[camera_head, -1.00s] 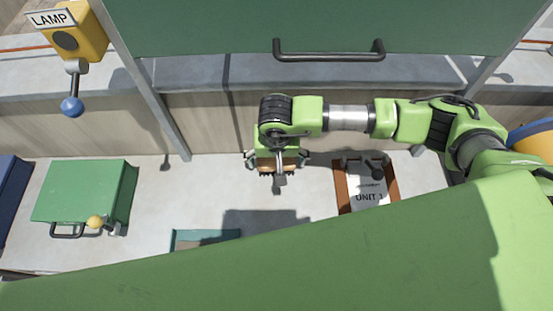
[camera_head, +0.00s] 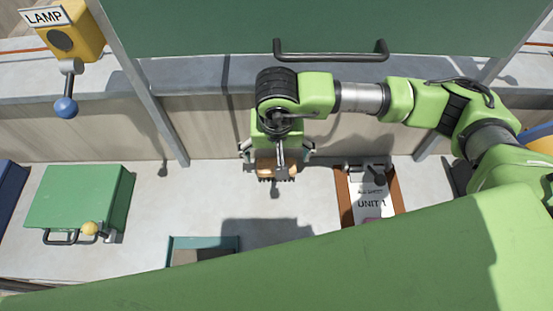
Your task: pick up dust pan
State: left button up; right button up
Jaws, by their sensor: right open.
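My right gripper (camera_head: 277,154) is over the middle of the bench, pointing down, with its two fingers apart. A tan block with dark bristle-like teeth (camera_head: 275,167) shows between and below the fingers. I cannot tell whether it touches them. No dust pan is clearly recognisable. A teal-rimmed object with a brown inside (camera_head: 203,242) lies at the front of the bench, partly hidden by my green body; I cannot tell what it is. My left gripper is not in view.
A green box with a black handle and yellow knob (camera_head: 78,197) stands at left. A clipboard marked UNIT 1 (camera_head: 371,198) lies at right. A yellow LAMP lever box (camera_head: 62,32) is at upper left. A green panel with a handle (camera_head: 330,50) spans the back. Pale bench between is clear.

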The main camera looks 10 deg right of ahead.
aim_at(181, 251)
jog(key=k, duration=1.5)
